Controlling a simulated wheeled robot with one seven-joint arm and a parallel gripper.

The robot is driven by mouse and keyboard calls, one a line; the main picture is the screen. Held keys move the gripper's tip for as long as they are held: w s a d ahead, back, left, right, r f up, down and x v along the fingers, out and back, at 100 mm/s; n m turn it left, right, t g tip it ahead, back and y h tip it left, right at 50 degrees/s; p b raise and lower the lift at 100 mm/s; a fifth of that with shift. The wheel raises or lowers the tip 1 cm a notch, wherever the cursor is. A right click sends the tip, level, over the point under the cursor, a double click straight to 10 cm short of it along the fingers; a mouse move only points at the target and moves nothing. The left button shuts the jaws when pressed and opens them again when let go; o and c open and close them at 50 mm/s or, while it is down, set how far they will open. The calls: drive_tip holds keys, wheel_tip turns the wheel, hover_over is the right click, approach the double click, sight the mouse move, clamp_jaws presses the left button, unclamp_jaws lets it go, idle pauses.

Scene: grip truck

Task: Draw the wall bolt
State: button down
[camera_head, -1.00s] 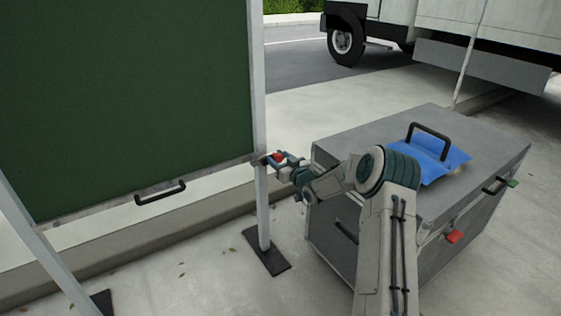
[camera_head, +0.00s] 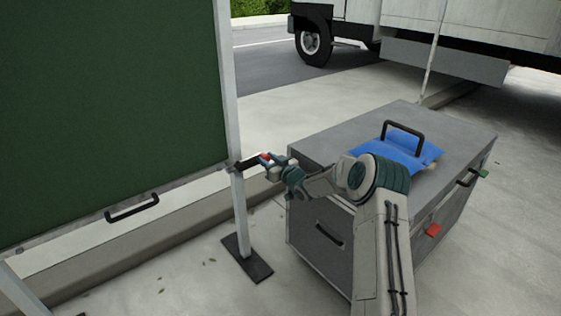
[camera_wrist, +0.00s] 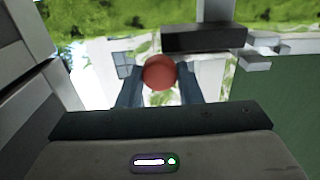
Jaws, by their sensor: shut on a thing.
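The green wall (camera_head: 105,115) hangs in a pale frame whose post (camera_head: 232,130) stands at its right edge. The bolt's dark body (camera_head: 243,164) is at the wall's lower right corner, by the post; it also shows in the wrist view (camera_wrist: 203,38). Its red knob (camera_head: 265,157) sits at my gripper (camera_head: 274,163). In the wrist view the red knob (camera_wrist: 159,72) is between the two fingers of my gripper (camera_wrist: 158,80), which is shut on it. The bolt's far end at the post is too small to make out.
A grey chest (camera_head: 320,220) with a blue cloth (camera_head: 405,155) and black handle (camera_head: 403,137) on top stands right of the post, close under my arm. A black foot plate (camera_head: 247,258) lies at the post's base. A truck (camera_head: 400,30) is behind.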

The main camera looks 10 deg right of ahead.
drive_tip(key=shift+d, duration=0.25)
drive_tip(key=shift+w, duration=0.1)
drive_tip(key=c, duration=1)
unclamp_jaws()
drive_tip(key=shift+d, duration=0.15)
drive_tip(key=shift+c, duration=0.2)
drive_tip(key=p+v, duration=0.3)
drive_tip(key=v, duration=1)
drive_tip(key=shift+s+p, duration=0.35)
drive_tip(key=shift+d, duration=0.1)
